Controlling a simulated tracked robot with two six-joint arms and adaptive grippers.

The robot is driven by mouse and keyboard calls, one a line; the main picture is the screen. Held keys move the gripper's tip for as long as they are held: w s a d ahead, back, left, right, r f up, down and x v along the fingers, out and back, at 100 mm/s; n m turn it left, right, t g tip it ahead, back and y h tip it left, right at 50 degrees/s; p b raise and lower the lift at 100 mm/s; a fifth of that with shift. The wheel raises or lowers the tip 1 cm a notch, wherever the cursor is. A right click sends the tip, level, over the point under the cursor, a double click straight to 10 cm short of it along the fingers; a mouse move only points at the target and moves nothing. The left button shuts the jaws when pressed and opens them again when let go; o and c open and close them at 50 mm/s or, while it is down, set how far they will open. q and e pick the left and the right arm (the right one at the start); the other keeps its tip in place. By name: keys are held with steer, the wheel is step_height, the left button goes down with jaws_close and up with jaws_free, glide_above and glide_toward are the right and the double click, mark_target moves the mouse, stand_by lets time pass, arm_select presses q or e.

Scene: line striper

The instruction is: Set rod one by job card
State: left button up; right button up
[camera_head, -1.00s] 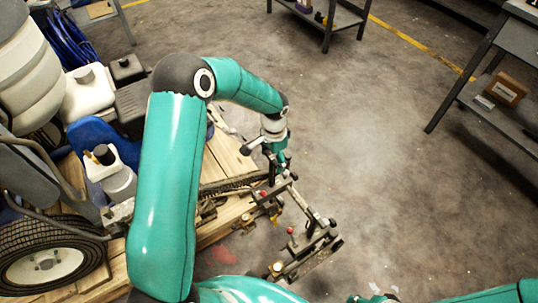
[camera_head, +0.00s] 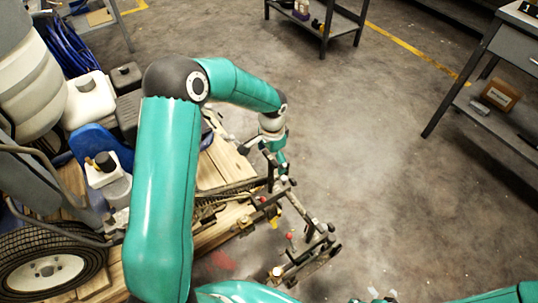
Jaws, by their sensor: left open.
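The line striper (camera_head: 62,232) stands at the left, with a black tyre and white hub. Its rod assembly (camera_head: 318,238), dark bars with small red and brass-coloured knobs, reaches out to the right over the floor. My left gripper (camera_head: 272,168) is open, pointing down at the upper end of these bars. I cannot tell whether it touches them. Which bar is rod one is not clear. No job card can be made out. Only teal parts of my right arm show at the bottom right; its gripper is not in view.
Wooden planks (camera_head: 215,165) lie beneath the striper. A grey shelf (camera_head: 488,112) with a small brown box (camera_head: 500,95) stands at the right, and a dark cart (camera_head: 328,22) at the top. The concrete floor between is clear.

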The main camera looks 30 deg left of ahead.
arm_select(q)
step_height(320, 180, up, 12)
steer(key=shift+f, duration=0.15)
steer(key=shift+f, duration=0.1)
stand_by(0.6)
steer(key=s+d+f+n+g+h, duration=0.1)
steer(key=s+d+f+n+h, duration=0.15)
steer(key=s+d+f, duration=0.8)
steer(key=s+d+f+n+g+h, duration=0.1)
steer(key=s+d+f+n+h, duration=0.15)
steer(key=s+d+f, duration=0.85)
steer(key=a+r+n+t+y+p, duration=0.1)
steer(key=a+r+p, duration=0.3)
steer(key=r+p, duration=0.5)
steer(key=t+p, duration=0.1)
steer(key=p, duration=0.3)
steer(key=shift+w+r+n+t, duration=0.3)
steer(key=shift+w+r, duration=0.05)
steer(key=shift+r, duration=0.05)
